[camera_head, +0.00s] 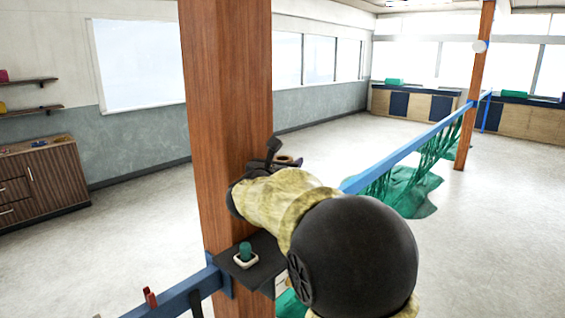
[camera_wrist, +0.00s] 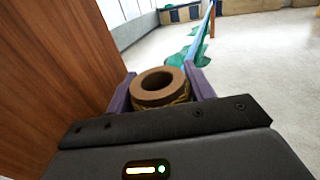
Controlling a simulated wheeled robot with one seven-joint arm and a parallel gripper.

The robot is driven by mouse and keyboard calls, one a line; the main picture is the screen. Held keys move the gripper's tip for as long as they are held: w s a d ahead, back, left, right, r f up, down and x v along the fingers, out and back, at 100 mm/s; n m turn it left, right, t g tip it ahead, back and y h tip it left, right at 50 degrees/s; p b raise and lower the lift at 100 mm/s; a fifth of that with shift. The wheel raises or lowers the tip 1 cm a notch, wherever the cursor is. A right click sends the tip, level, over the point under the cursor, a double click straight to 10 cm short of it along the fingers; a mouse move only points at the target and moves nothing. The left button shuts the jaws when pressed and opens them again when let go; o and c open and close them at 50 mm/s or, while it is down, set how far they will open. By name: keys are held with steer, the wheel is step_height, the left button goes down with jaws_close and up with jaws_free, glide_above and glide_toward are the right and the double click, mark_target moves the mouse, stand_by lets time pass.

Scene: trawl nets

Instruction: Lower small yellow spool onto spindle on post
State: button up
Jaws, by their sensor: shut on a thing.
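The small spool (camera_wrist: 161,91) has a brown ring-shaped top with an open bore and a little yellowish winding below it. My gripper (camera_wrist: 160,84) is shut on it, with one purple finger on each side. The spool is held roughly upright. In the head view, the spool (camera_head: 289,160) shows small beside the brown wooden post (camera_head: 228,110), with my gripper (camera_head: 283,157) around it, partly hidden by my arm. The post also fills the left of the wrist view (camera_wrist: 55,60). I cannot make out a spindle on the post; my arm covers part of that area.
A dark shelf (camera_head: 268,277) on the post carries a green spool-like piece (camera_head: 245,251) on a white base. A blue rail (camera_head: 415,144) with green netting (camera_head: 402,175) runs to a far post (camera_head: 474,90). Open floor lies to the right.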

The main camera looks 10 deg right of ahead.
steer(key=shift+w, duration=0.2)
steer(key=shift+d, duration=0.15)
steer(key=shift+s, duration=0.25)
steer(key=shift+a, duration=0.2)
steer(key=shift+a, duration=0.1)
steer(key=shift+b, duration=0.5)
stand_by(0.4)
steer(key=shift+f, duration=0.1)
steer(key=shift+f+b, duration=0.5)
steer(key=shift+b, duration=0.1)
